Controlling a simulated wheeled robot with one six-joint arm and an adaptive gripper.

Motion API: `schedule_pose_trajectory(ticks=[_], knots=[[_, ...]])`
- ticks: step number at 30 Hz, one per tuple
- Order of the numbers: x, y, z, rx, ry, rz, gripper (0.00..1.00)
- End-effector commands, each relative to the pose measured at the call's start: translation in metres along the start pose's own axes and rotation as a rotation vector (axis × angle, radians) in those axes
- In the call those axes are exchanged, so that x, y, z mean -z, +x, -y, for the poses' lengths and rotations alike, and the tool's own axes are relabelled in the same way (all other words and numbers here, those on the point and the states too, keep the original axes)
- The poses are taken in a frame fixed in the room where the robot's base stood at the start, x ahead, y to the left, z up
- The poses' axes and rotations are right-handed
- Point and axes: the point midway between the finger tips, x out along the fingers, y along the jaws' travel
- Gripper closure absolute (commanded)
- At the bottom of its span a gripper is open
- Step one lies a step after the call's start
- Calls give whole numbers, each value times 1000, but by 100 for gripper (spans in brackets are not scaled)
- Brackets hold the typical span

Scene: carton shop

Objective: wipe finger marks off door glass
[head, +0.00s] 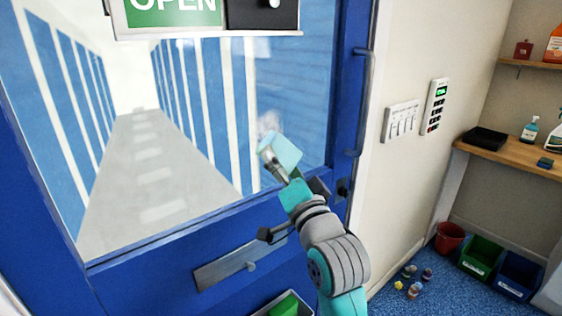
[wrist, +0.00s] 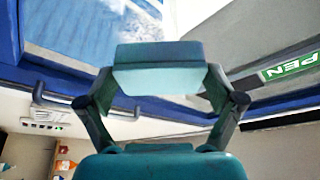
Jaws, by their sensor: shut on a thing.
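The door glass (head: 215,110) fills the upper left of the head view, set in a blue door frame (head: 345,90). Whitish smears (head: 268,121) show on the glass just above my gripper; pale marks on the glass (wrist: 105,22) also show in the wrist view. My gripper (head: 280,160) is shut on a light teal wiping pad (head: 287,148), held in front of the lower right part of the glass. In the wrist view the pad (wrist: 158,68) sits between both fingers. I cannot tell whether the pad touches the glass.
A vertical door handle (head: 362,100) and a letter plate (head: 240,263) stick out from the door. An OPEN sign (head: 170,12) hangs at the top. Right are a shelf (head: 515,153) with a spray bottle (head: 530,130), a red bucket (head: 449,237) and bins (head: 481,257).

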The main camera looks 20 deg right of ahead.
Motion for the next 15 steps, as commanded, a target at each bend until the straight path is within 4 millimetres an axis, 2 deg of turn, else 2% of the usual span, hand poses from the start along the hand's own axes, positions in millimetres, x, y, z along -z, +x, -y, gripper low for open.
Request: schedule_pose_trajectory(ticks=[5, 15], knots=[[-2, 7, 2, 3, 1, -1, 36], [-14, 38, 2, 2, 0, 0, 36]])
